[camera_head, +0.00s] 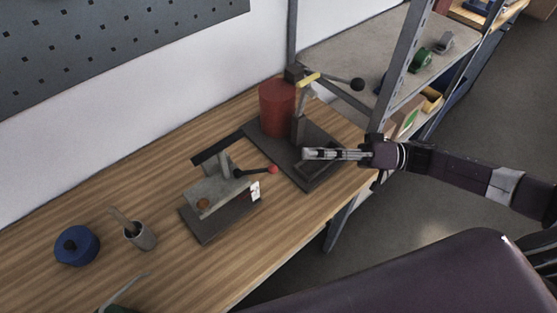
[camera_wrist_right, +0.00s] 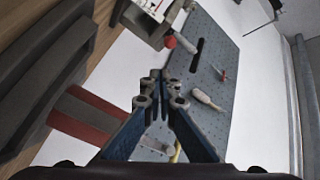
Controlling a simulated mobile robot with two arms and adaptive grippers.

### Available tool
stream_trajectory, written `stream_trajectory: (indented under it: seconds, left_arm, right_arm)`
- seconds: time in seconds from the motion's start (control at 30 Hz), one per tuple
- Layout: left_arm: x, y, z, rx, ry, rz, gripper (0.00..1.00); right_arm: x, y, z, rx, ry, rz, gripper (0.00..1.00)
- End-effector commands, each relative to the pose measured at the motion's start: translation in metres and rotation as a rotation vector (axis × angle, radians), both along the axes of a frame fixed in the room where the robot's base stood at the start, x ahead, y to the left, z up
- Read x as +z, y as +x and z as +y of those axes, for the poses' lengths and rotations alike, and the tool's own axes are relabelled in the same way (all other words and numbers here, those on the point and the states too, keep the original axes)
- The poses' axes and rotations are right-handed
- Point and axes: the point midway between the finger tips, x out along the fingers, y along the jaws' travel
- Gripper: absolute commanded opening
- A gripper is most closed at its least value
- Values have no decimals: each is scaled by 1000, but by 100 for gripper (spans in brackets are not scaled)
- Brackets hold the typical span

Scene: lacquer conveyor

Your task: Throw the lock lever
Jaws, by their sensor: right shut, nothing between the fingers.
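A lever with a red knob (camera_head: 273,169) sits on a grey metal fixture (camera_head: 205,195) on the wooden bench. Its red knob also shows in the right wrist view (camera_wrist_right: 170,42). To its right, a press-like stand on a dark base plate (camera_head: 310,180) has a yellow bar (camera_head: 309,79) and an arm ending in a black ball (camera_head: 357,84). I cannot tell which one is the lock lever. My right gripper (camera_head: 306,153) is shut and empty, over the base plate and right of the red knob, apart from it. In the wrist view its fingertips (camera_wrist_right: 160,76) meet. My left gripper is out of view.
A metal shelf (camera_head: 385,70) stands at the right. Bench between cup and fixture is clear.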

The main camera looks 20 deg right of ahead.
Motion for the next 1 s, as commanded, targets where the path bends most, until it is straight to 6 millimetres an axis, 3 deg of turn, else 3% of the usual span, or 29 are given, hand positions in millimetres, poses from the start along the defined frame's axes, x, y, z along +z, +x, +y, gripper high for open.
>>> stream_trajectory:
  seconds: [0.2, 0.47, 0.57, 1.0]
  left_arm:
    - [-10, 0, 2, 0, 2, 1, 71]
    - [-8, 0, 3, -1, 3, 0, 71]
    - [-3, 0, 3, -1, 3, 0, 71]
    - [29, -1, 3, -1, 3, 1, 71]
  right_arm:
    - [-2, 10, -19, 3, 81, 369, 0]
    - [1, 14, -20, 2, 118, 509, 0]
    - [3, 18, -9, 3, 121, 509, 0]
    - [6, 40, 73, 2, 118, 510, 0]
